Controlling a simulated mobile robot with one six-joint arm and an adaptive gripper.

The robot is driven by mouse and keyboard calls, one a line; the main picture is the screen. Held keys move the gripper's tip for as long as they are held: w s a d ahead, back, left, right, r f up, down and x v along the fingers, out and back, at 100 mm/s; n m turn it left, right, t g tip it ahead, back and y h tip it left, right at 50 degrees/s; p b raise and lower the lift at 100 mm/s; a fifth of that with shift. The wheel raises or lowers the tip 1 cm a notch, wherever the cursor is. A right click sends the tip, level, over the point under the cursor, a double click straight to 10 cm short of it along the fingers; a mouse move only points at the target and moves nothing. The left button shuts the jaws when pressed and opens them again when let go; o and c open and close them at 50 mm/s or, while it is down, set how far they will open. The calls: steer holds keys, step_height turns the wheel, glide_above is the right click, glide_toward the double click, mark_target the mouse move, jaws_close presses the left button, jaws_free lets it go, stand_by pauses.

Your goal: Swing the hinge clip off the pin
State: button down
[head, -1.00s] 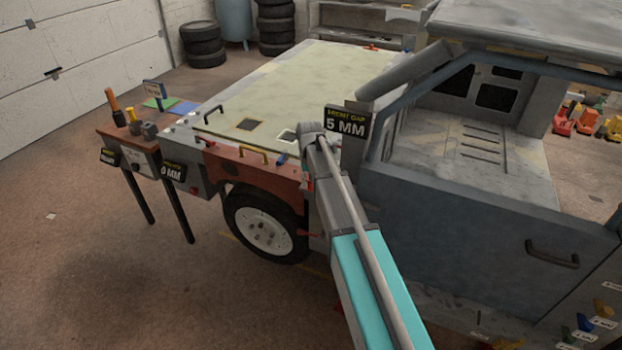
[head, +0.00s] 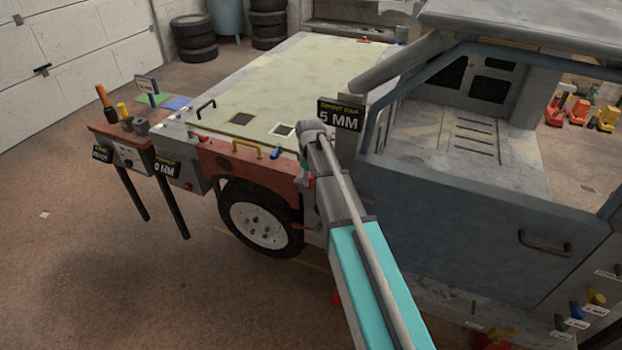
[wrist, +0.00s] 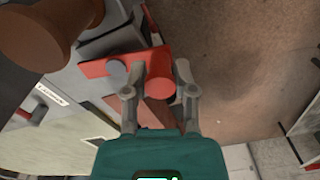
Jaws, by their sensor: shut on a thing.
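In the wrist view a flat red clip (wrist: 95,68) lies across the grey frame, with a red round knob (wrist: 160,89) at its right end. A grey round pin (wrist: 117,69) shows at the clip, left of the knob. My gripper (wrist: 158,82) has one finger on each side of the knob and is shut on the clip there. The exact finger contact is hard to see. In the head view my arm hides most of the gripper; a small red part (head: 309,183) shows beside it.
The vehicle's rust-red side panel (head: 245,170) and pale flat bed (head: 310,80) are left of my arm. The blue-grey door (head: 460,220) is close on the right. A brown round part (wrist: 40,30) is near my gripper.

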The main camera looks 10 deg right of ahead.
stand_by(0.3)
steer(key=shift+c, duration=2)
jaws_free()
steer(key=shift+r, duration=0.15)
